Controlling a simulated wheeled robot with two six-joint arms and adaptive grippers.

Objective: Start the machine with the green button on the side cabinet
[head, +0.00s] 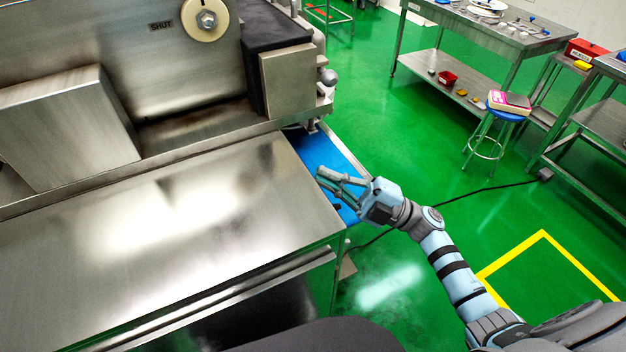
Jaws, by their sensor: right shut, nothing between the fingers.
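The steel encrusting machine (180,215) fills the left half of the head view, with a flat top in front and a raised housing behind. I cannot make out a green button anywhere, and I cannot tell which part is the side cabinet. My right gripper (322,177) is shut and empty. It appears over the blue belt (312,150) at the machine's right end, with its fingers pointing left toward the steel top's edge. Whether it touches anything there is unclear. My left gripper is not in view.
A white knob (205,20) sits beside a "SHUT" label. A blue-topped stool (507,115) bears a pink scale. A steel table (480,30) with tools stands at the back right. A black cable (480,193) crosses the green floor, which is mostly open near a yellow line (580,262).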

